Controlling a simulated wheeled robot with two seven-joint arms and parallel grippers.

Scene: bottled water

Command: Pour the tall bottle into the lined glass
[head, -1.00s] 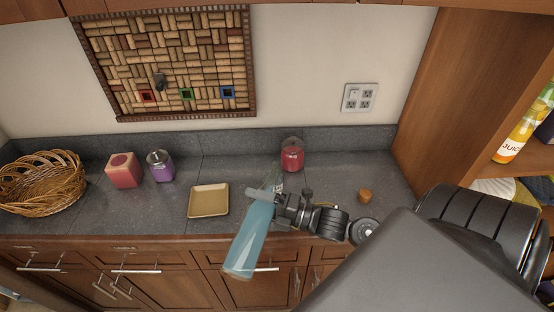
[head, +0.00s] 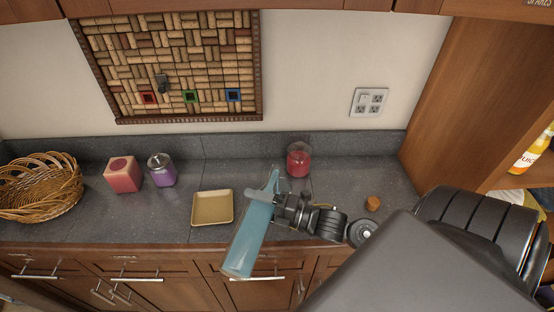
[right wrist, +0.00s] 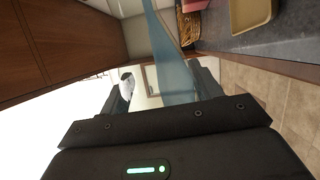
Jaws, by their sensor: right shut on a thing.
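The tall bottle (head: 247,240) is translucent blue. My right gripper (head: 277,204) is shut on it, and it is tilted, with its wide end toward the lower left over the counter's front edge and its narrow end toward the upper right. It also shows in the right wrist view (right wrist: 172,55), running up from between the fingers (right wrist: 165,88). I cannot clearly make out the lined glass; faint clear edges show behind the bottle's narrow end and my gripper, largely hidden. I cannot tell whether liquid is flowing. My left gripper is not in view.
A jar with red contents (head: 299,162) stands behind my right gripper. A tan square dish (head: 212,207) lies left of the bottle. A purple jar (head: 162,170), pink box (head: 123,174) and wicker basket (head: 38,190) stand farther left.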

